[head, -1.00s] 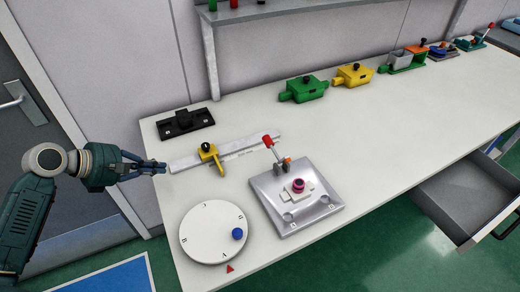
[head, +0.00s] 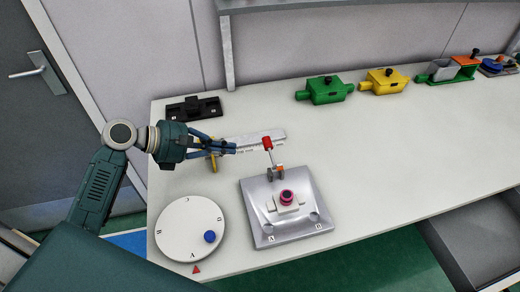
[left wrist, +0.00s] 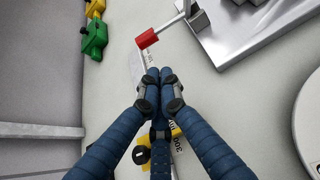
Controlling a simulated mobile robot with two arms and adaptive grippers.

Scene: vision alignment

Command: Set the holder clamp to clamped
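The holder clamp has a lever with a red tip (head: 267,143) and an orange part near its base (head: 278,173). The lever stands up, tilted, at the back edge of the grey metal holder plate (head: 262,218). A pink and black round piece (head: 286,197) sits on a white block on the plate. My left gripper (head: 234,148) is shut and empty, just left of the red tip and apart from it. In the left wrist view its blue fingertips (left wrist: 160,76) are together, and the red tip (left wrist: 147,38) is just beyond them. My right gripper is not in view.
A ruler (head: 270,137) with a yellow slider (head: 213,160) lies under my left gripper. A white dial (head: 183,232) with a blue knob is at front left. A black fixture (head: 190,107) and green (head: 325,92) and yellow (head: 385,82) boxes stand behind.

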